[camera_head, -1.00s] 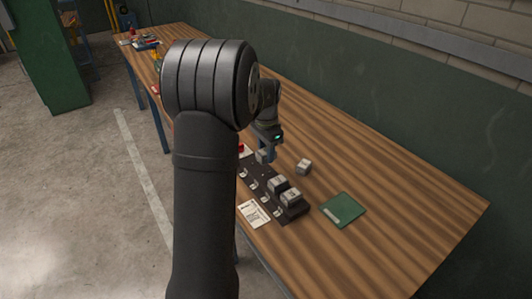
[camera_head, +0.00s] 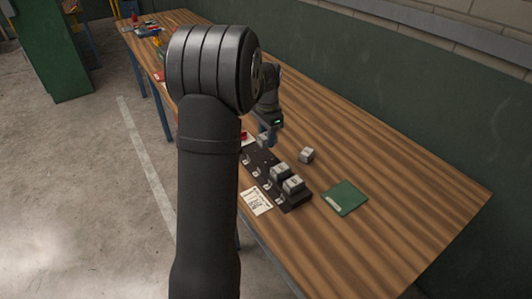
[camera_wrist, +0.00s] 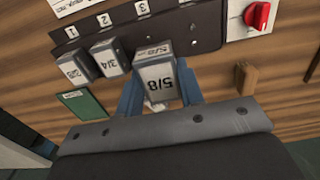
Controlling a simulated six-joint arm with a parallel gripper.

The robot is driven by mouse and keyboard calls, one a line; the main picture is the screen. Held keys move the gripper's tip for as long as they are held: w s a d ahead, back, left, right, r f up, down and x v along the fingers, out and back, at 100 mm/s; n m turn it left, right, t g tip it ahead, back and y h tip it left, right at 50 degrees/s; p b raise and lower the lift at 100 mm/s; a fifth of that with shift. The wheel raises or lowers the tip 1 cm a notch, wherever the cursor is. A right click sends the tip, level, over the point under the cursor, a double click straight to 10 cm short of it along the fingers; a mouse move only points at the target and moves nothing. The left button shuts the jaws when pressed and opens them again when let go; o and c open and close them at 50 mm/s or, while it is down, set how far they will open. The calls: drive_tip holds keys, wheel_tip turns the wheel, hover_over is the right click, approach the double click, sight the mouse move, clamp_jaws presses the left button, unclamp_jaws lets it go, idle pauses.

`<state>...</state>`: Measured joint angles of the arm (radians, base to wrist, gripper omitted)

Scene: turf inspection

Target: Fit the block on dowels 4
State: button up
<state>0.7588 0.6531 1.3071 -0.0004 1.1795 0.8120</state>
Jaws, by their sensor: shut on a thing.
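My gripper (camera_wrist: 158,92) is shut on a grey block marked 5/8 (camera_wrist: 158,82), with a blue finger on each side of it. The head view shows my gripper (camera_head: 265,138) with this block at the far end of the dark dowel board (camera_head: 264,160). Whether the block touches the board cannot be told. The board (camera_wrist: 205,22) carries number tags; 1, 2 and 3 show in the wrist view. Two grey blocks, one behind tag 1 (camera_wrist: 76,66) and one marked 3/4 by tag 2 (camera_wrist: 109,57), sit there. The dowels at place 4 are not clear.
A loose grey block (camera_head: 307,155) lies on the wooden table (camera_head: 400,205) right of the board. A green flat item (camera_head: 346,198) lies nearby. A white printed card (camera_head: 256,201) lies left of the board. A red knob (camera_wrist: 258,15) is beside the board's end.

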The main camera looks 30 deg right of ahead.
hover_over(258, 152)
drive_tip(key=shift+w+r, duration=0.1)
drive_tip(key=shift+r, duration=0.15)
drive_tip(key=shift+f, duration=2.9)
drive_tip(key=shift+f, duration=1.1)
drive_tip(key=o, duration=1.1)
drive_tip(key=shift+c, duration=0.2)
wheel_tip(258, 152, up, 17)
drive_tip(key=shift+r, duration=0.2)
